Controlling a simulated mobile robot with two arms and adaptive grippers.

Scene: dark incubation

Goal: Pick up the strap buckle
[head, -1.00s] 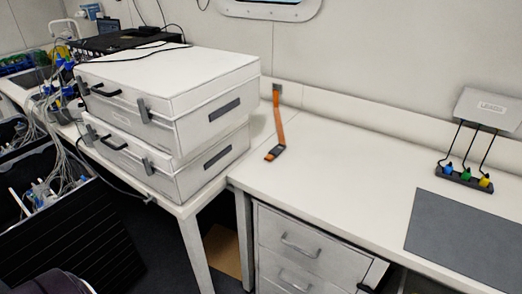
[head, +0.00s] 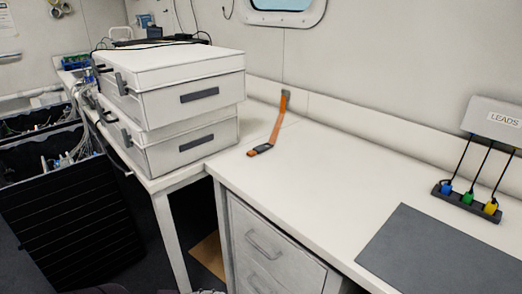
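The strap buckle (head: 262,148) is a small dark piece at the lower end of an orange strap (head: 278,124). It lies on the white countertop (head: 300,165), right of the stacked white cases. The strap rises from it to a dark anchor (head: 286,94) at the back ledge. Neither of my grippers can be made out in the head view.
Two stacked white cases (head: 168,109) stand left of the strap. At the right are a grey mat (head: 440,255), a LEADS box (head: 492,119) and a black holder with coloured plugs (head: 467,200). Drawers (head: 262,245) sit below. The middle countertop is clear.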

